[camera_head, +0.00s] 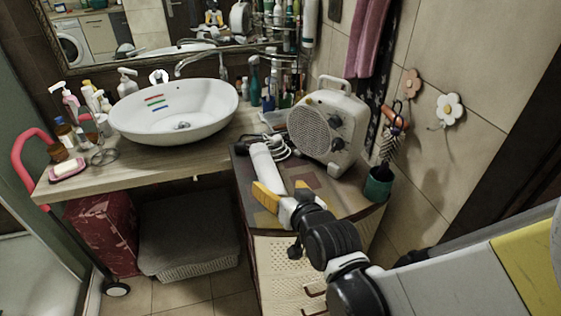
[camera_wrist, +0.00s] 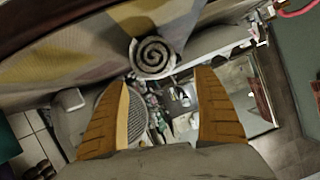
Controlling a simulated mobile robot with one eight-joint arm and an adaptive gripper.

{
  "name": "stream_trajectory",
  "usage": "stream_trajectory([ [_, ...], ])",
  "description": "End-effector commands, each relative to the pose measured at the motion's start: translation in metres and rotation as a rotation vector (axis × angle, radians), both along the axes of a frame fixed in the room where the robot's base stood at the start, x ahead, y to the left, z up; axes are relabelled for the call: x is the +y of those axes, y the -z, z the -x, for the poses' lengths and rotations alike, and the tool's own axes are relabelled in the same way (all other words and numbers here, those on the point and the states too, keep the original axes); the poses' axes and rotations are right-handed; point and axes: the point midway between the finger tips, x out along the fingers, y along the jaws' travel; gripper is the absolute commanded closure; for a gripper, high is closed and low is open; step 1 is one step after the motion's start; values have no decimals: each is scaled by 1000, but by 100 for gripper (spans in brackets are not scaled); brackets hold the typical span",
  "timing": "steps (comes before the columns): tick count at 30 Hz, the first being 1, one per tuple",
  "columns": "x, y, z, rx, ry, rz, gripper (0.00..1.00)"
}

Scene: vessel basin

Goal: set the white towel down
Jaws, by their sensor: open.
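The white towel (camera_head: 265,168) is a tight roll lying on its side on the patterned cabinet top (camera_head: 318,203), left of the heater. Its spiral end (camera_wrist: 153,56) faces the wrist camera. My gripper (camera_head: 268,196) is just in front of the towel's near end, low over the cabinet top. In the wrist view my gripper (camera_wrist: 168,80) has its two orange fingers spread apart, with nothing held between them. The towel's end shows just beyond the fingertips, and I see no finger closed on it.
A beige heater (camera_head: 322,128) stands behind right, with a white cable (camera_head: 285,146) beside the towel. A dark green cup (camera_head: 378,184) is at the right edge. A white basin (camera_head: 172,112) sits on the wooden counter at left. The cabinet's front corner is fairly clear.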

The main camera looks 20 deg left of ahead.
Motion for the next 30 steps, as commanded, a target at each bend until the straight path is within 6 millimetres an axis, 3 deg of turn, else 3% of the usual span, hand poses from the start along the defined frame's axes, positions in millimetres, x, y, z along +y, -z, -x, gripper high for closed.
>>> stream_trajectory([
  [7, -20, -14, 27, -1, 1, 1, 20],
  [14, -24, -15, 30, 0, 2, 3, 20],
  [17, -38, -18, 26, 13, 23, 23, 20],
  [20, -74, -25, 19, 52, 78, 73, 20],
  [23, -129, -35, 18, 116, 157, 146, 20],
  [26, -189, -42, 31, 198, 242, 219, 20],
  [30, -262, -50, 68, 317, 349, 301, 20],
])
